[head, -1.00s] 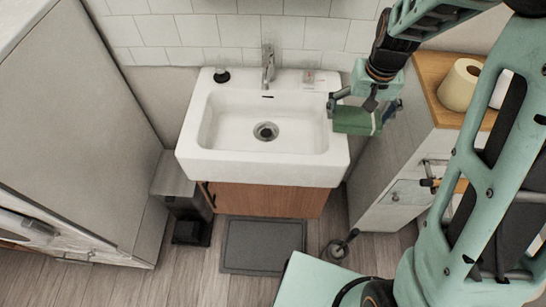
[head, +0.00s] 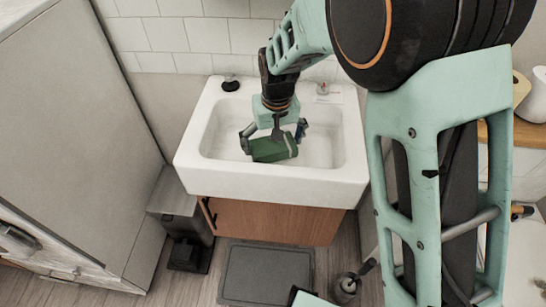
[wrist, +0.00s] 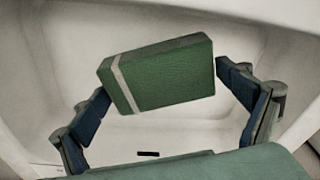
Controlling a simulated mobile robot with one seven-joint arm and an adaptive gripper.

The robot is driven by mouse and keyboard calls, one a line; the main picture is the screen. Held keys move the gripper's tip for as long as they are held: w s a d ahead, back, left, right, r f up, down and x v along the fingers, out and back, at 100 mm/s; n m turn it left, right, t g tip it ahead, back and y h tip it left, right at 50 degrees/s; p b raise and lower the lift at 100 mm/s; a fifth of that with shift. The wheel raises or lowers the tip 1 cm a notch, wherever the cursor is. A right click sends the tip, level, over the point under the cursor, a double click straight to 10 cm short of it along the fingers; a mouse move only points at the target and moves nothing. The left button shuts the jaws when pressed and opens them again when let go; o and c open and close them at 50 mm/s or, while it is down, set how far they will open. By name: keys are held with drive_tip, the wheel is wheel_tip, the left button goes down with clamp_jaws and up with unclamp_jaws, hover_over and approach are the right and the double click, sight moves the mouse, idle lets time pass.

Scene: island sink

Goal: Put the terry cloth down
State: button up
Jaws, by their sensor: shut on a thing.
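The terry cloth (head: 270,152) is a green folded block with a pale stripe near one end. My gripper (head: 274,139) is shut on it and holds it over the basin of the white sink (head: 250,185). In the wrist view the cloth (wrist: 165,78) sits slightly tilted between the two blue-padded fingers of my gripper (wrist: 160,84), with the white basin below it. I cannot tell how high it is above the basin floor. The faucet and drain are hidden behind my arm and the cloth in the head view.
A black-topped stopper or dispenser (head: 230,83) stands on the sink's back left corner. A small item (head: 322,90) lies on the back right corner. A bin (head: 180,216) and grey mat (head: 266,274) are on the floor. A tall cabinet (head: 75,120) stands left.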

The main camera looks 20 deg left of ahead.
sight(275, 149)
drive_tip(key=shift+f, duration=2.1)
drive_tip(key=shift+f, duration=0.1)
drive_tip(key=shift+f+b, duration=0.15)
drive_tip(key=shift+b, duration=0.25)
drive_tip(key=o, duration=0.7)
drive_tip(key=r, duration=0.4)
drive_tip(key=s+r+p, duration=0.1)
drive_tip(key=r, duration=0.3)
drive_tip(key=d+r, duration=0.1)
drive_tip(key=r, duration=0.3)
drive_tip(key=shift+s+d+r+p, duration=0.1)
drive_tip(key=shift+s+r+p, duration=0.05)
drive_tip(key=shift+p, duration=0.25)
